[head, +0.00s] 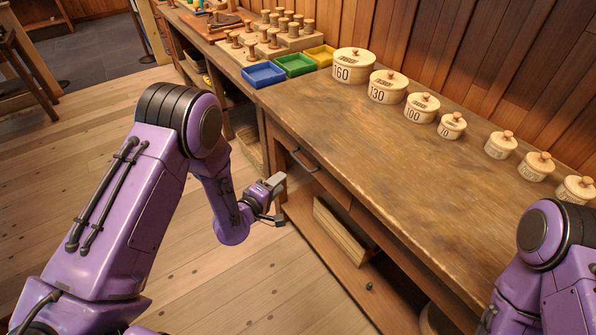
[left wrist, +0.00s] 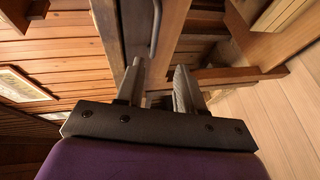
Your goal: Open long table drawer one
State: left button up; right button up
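The long wooden table (head: 370,130) runs along the wall on the right. Its drawer front (head: 325,180) sits flush under the top and looks closed. A dark bar handle (head: 304,162) is on that front; it also shows in the left wrist view (left wrist: 156,28), beyond the fingers. My left gripper (head: 275,183) is just in front of the table, a little left of and below the handle, apart from it. In the left wrist view its two fingers (left wrist: 158,86) are spread with nothing between them. My right arm shows at the lower right, but its gripper is out of view.
Lidded round boxes, one marked 160 (head: 353,66), stand in a row on the table. Blue (head: 263,75), green (head: 294,64) and yellow (head: 320,55) trays and wooden spools are at the far end. A lower shelf (head: 325,245) is under the drawer.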

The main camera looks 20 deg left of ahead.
pick_arm(q)
jog(key=p+x, duration=0.1)
jog(key=x, duration=1)
jog(key=shift+w+r, duration=0.25)
jog(key=shift+w, duration=0.05)
jog(key=shift+d, duration=0.15)
grip_shut()
